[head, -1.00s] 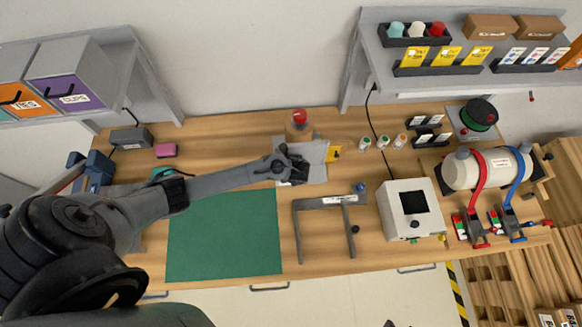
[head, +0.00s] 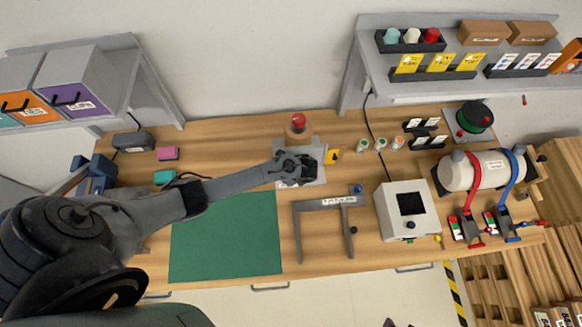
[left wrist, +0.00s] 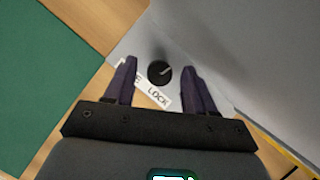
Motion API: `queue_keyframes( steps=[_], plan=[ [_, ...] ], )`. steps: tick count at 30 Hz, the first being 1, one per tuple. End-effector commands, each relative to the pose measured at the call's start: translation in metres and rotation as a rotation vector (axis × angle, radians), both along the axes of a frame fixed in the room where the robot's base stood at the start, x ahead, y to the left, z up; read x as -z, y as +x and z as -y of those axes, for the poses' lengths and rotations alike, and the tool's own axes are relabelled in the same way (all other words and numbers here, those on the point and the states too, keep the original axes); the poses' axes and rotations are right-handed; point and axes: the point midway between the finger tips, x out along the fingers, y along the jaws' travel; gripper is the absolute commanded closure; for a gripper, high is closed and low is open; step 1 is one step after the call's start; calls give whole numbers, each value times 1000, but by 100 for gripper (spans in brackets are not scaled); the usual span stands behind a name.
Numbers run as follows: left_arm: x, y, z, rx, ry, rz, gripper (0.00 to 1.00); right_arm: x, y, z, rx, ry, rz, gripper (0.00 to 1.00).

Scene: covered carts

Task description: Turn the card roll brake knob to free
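The brake knob (left wrist: 159,72) is a small round black knob with a pale pointer line, on a grey metal plate (left wrist: 132,41) in the left wrist view. The line points toward the upper right of that picture. A white label (left wrist: 157,97) beside it reads LOCK; its other word is mostly hidden by a finger. My left gripper (left wrist: 160,66) is open, its two dark fingers on either side of the knob with gaps to it. In the head view my left gripper (head: 296,172) is over the grey plate (head: 313,152) and hides the knob. My right gripper is not in view.
A red button (head: 298,121) stands behind the plate and a yellow tag (head: 333,156) to its right. A green mat (head: 225,238), a grey frame (head: 325,202) and a white box (head: 405,228) lie nearer. A tall grey surface (left wrist: 255,50) rises beside the knob.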

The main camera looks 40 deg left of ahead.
Motion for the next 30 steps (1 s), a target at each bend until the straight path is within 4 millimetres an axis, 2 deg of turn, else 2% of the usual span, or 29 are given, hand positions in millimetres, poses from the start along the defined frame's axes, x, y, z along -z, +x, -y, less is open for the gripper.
queue_keyframes(
  steps=[9, 14, 24, 30],
  plan=[
    [-1, 0, 0, 1, 0, 0, 44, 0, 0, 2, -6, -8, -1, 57],
    [-11, -1, 5, 1, -3, 1, 44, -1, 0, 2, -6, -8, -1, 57],
    [-63, -3, 27, 2, -4, 2, 44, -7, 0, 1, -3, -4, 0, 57],
    [-87, -5, 37, 2, -3, 1, 44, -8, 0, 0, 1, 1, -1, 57]
  ],
)
